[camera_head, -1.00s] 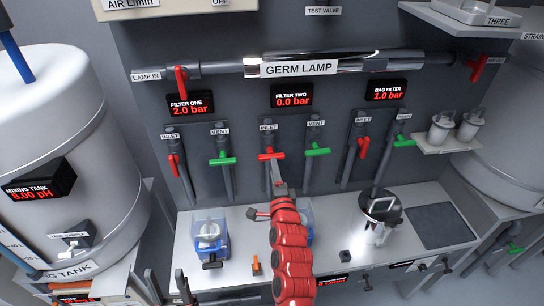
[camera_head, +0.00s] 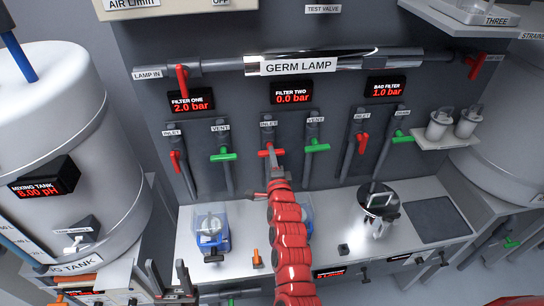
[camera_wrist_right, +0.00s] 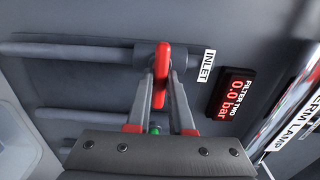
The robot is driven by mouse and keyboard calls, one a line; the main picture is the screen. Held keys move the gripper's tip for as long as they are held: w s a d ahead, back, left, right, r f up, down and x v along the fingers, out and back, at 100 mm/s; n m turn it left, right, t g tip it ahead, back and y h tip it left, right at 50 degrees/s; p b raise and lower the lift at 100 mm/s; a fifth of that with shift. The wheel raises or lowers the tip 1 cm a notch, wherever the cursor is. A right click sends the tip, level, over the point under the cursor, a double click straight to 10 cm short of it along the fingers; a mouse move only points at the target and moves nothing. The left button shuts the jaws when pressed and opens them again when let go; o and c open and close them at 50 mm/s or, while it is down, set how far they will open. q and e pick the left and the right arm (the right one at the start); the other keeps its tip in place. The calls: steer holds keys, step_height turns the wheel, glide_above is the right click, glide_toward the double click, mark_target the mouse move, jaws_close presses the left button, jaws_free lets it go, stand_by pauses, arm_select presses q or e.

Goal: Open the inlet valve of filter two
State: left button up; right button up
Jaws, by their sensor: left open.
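The red inlet valve handle of filter two (camera_head: 265,153) lies crosswise on its grey pipe, below the FILTER TWO display (camera_head: 291,92) reading 0.0 bar. In the right wrist view the handle (camera_wrist_right: 162,62) stands between the fingers of my right gripper (camera_wrist_right: 161,88), one finger on each side. I cannot tell whether they press on it. In the head view my right gripper (camera_head: 271,158) is at the handle, at the end of the red arm. My left gripper (camera_head: 167,277) is open and empty at the lower left, away from the valve.
The green vent handle of filter two (camera_head: 317,148) is just right of the inlet. Filter one's red inlet handle (camera_head: 175,156) and green vent (camera_head: 223,156) are to the left. A blue device (camera_head: 211,232) stands on the bench below, and a second is partly hidden by my arm.

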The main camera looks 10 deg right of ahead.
jaws_close()
steer(key=shift+f+n+b, duration=0.1)
steer(key=shift+n+b, duration=7.75)
steer(key=shift+n, duration=1.05)
steer(key=o, duration=0.6)
jaws_free()
